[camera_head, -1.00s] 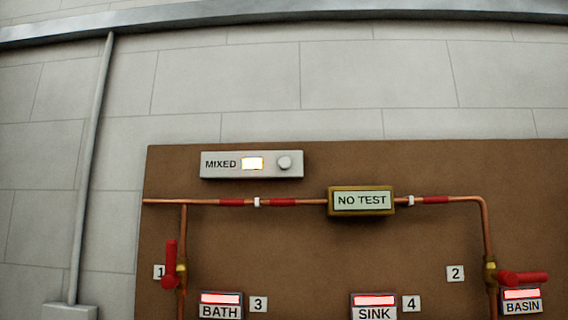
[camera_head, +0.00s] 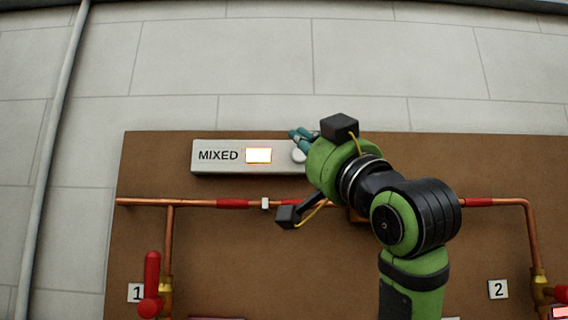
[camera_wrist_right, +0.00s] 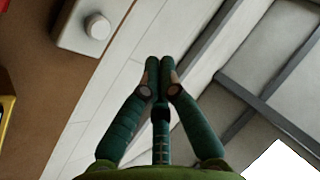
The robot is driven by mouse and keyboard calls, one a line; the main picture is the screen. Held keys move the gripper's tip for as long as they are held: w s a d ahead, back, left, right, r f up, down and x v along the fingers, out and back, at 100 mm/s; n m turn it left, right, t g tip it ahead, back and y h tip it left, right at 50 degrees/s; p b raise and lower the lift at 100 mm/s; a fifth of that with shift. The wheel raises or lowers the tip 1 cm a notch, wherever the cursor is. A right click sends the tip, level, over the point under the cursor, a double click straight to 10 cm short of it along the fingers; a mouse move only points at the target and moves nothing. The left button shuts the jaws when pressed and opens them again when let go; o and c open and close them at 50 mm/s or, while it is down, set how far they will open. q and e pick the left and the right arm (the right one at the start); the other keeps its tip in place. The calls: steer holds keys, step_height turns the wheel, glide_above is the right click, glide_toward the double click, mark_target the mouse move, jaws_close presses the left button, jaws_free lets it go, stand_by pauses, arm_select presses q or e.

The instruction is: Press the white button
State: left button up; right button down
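The white button (camera_head: 298,155) is a round knob at the right end of a pale box labelled MIXED (camera_head: 217,157), beside a lit window. In the head view it is partly hidden by my right gripper (camera_head: 296,138), whose fingers are at its upper edge. In the right wrist view the button (camera_wrist_right: 97,27) shows clear at the upper left, apart from the fingers. There my right gripper (camera_wrist_right: 159,62) has its fingertips together with nothing between them. I cannot tell the exact gap from the fingers to the button. My left gripper is not in view.
Copper pipes with red bands (camera_head: 233,204) run across the brown board (camera_head: 230,260) below the box. A red valve handle (camera_head: 151,280) sticks out at the lower left, by a label 1 (camera_head: 137,293). The wall above the board is clear.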

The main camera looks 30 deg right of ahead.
mark_target(299, 155)
arm_select(q)
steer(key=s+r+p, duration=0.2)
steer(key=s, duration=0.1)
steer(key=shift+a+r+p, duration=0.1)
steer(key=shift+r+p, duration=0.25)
steer(key=shift+p, duration=0.05)
arm_select(e)
steer(key=w+d, duration=0.4)
steer(key=w, duration=0.2)
steer(key=shift+d+r, duration=0.25)
steer(key=shift+d, duration=0.05)
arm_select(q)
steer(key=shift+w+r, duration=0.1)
arm_select(e)
steer(key=shift+w, duration=0.15)
stand_by(0.9)
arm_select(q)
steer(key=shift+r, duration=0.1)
arm_select(e)
steer(key=shift+w+d, duration=0.25)
